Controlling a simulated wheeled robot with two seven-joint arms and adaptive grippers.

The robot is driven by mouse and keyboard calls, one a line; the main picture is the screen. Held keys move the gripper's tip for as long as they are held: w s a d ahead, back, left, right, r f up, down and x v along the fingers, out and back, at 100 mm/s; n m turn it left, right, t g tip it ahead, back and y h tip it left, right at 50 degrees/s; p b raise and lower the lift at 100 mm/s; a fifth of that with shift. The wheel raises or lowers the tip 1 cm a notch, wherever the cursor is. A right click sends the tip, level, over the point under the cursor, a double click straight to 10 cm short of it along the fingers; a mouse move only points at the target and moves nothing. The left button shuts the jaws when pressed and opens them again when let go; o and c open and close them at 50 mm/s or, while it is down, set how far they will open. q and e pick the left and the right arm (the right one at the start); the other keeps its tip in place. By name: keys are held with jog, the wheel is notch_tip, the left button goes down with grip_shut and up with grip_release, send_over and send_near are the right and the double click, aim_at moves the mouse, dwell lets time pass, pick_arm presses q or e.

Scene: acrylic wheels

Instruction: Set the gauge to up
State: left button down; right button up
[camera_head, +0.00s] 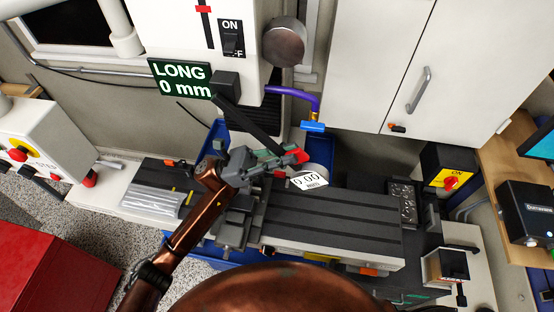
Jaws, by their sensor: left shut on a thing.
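The gauge is a small white display (309,180) reading 0.00 mm, with a round grey body partly showing behind it. A dark bar (250,122) slopes down from a black block (225,85) on the white machine housing to the gauge area. My left gripper (288,160) is at the lower end of this bar, beside the display, and shut on part of the gauge assembly. The fingers hide the exact contact, and a red piece shows at their tips. My right gripper is not in view.
A purple hose (300,92) with a blue valve hangs right of the bar. The grey machine table (335,215) lies below the gauge. White cabinets (375,60) stand behind, and a yellow switch box (447,170) is at right.

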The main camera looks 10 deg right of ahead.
pick_arm(q)
jog(key=shift+s+d+r+g, duration=0.25)
jog(key=shift+s+r+g, duration=0.05)
jog(key=c, duration=2)
grip_release()
jog(key=shift+s+r, duration=0.1)
jog(key=shift+s, duration=0.05)
jog(key=shift+w, duration=0.2)
jog(key=shift+w+a+f, duration=0.15)
jog(key=shift+a+f, duration=0.2)
jog(key=v, duration=1.1)
